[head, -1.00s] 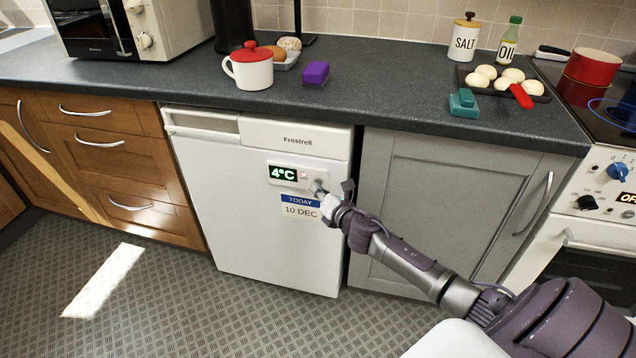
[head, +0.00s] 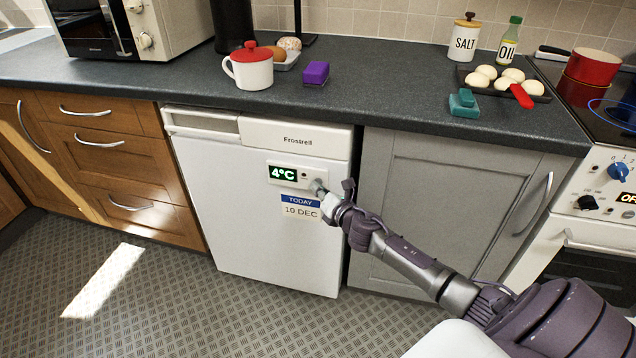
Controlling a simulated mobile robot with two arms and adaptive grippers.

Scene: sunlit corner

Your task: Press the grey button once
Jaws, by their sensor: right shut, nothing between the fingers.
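The white fridge (head: 262,240) labelled Frostrell has a small control panel with a green display (head: 284,174) reading 4°C. A small dark round spot (head: 305,176) sits just right of the display. My right gripper (head: 318,187) is shut and empty, with its fingertips at the right end of the panel. The grey button is not clearly visible; the fingertips cover that part of the panel. I cannot tell for sure whether they touch it. My left gripper is out of view.
A paper calendar (head: 300,206) reading TODAY 10 DEC is just below the panel. A grey cupboard (head: 440,210) stands right of the fridge. The dark worktop (head: 390,95) above holds a mug (head: 250,68), a purple block (head: 316,73) and a teal block (head: 463,103).

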